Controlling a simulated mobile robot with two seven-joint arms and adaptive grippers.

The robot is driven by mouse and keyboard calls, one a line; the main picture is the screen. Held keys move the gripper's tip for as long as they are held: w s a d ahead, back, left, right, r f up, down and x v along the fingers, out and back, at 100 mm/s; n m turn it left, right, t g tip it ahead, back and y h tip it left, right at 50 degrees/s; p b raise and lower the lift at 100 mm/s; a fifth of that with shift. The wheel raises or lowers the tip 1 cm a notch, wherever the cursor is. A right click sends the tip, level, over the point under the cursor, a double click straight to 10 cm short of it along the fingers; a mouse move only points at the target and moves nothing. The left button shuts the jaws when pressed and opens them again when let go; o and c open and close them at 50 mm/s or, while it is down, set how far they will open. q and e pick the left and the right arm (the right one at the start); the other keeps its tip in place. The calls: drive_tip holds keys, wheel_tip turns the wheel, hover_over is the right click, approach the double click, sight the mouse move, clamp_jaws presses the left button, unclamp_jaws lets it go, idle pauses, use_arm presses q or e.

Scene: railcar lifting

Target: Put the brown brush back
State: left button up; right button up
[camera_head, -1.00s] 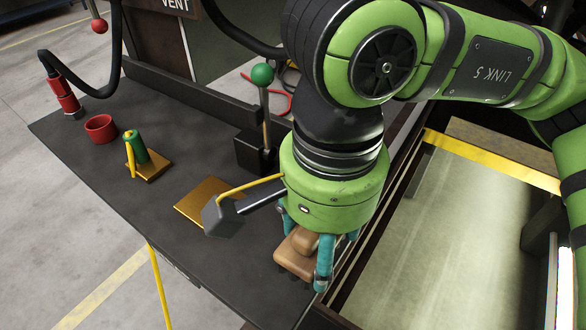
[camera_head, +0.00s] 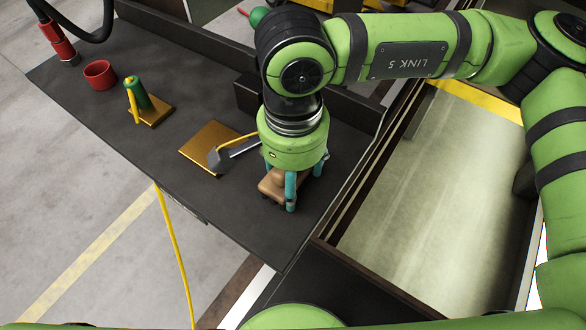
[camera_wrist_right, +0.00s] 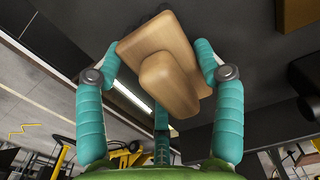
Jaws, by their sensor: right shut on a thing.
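The brown brush (camera_head: 271,186) has a tan body with a rounded handle block on top. My right gripper (camera_head: 291,186) points down over the black bench and its teal fingers are closed around the brush. In the right wrist view the brush (camera_wrist_right: 168,72) sits between the fingers of the gripper (camera_wrist_right: 163,75). I cannot tell whether its underside touches the bench top. My left gripper is not in view.
A black box (camera_head: 247,92) stands behind my right gripper. The bench's front left is clear. A recessed bay lies to the right.

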drive_tip(key=o, duration=0.6)
drive_tip(key=shift+f, duration=0.1)
drive_tip(key=o, duration=0.4)
drive_tip(key=shift+r, duration=0.6)
wheel_tip(320, 180, up, 11)
drive_tip(key=b, duration=0.3)
